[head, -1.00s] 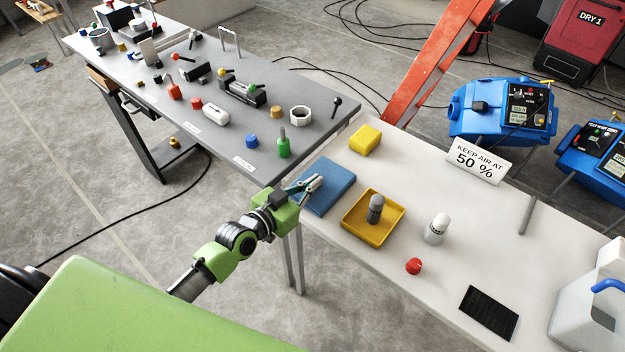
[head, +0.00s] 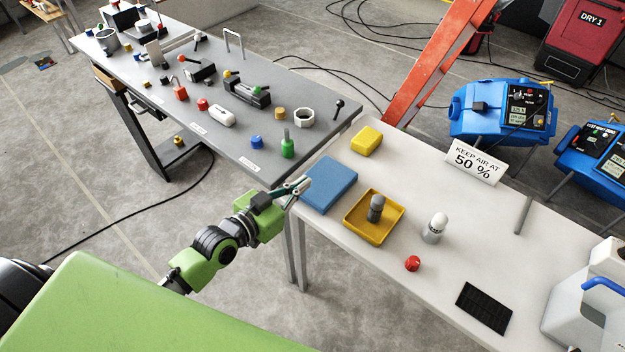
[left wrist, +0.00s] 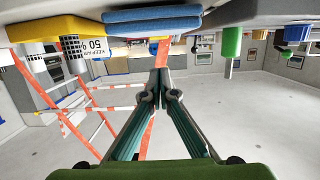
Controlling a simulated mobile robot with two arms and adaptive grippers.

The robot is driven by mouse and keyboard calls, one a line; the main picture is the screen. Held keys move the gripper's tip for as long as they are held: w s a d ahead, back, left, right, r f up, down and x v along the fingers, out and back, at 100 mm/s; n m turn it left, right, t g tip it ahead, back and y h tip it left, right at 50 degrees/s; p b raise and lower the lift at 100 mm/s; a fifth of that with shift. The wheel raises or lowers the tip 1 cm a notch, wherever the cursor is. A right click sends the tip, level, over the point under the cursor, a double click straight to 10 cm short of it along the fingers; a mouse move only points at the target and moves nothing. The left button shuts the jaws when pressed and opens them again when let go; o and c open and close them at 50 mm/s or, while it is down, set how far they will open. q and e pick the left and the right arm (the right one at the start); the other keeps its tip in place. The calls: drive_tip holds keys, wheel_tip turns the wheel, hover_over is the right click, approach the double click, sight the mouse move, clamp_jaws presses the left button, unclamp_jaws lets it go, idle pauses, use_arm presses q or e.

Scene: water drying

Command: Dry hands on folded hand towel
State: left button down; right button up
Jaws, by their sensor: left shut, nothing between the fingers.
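The folded hand towel, a flat blue block of cloth (head: 332,186), lies at the left end of the white table. My left gripper (head: 306,184) is shut and empty at the towel's left edge, its fingertips pointing right toward it. From the head view I cannot tell whether the tips touch the towel. In the left wrist view the scene is upside down; the towel (left wrist: 152,20) shows at the top, apart from the closed fingertips (left wrist: 160,74). My right gripper is not in view.
A yellow tray (head: 352,226) holding a grey bottle (head: 376,207) sits right of the towel. A yellow sponge-like block (head: 367,140), white bottle (head: 435,228), red cap (head: 412,263) and sign (head: 475,161) stand on the white table (head: 480,225). A cluttered grey table (head: 310,88) adjoins it.

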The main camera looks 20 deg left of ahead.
use_arm(q)
drive_tip(key=v, duration=0.4)
drive_tip(key=shift+w+r, duration=0.1)
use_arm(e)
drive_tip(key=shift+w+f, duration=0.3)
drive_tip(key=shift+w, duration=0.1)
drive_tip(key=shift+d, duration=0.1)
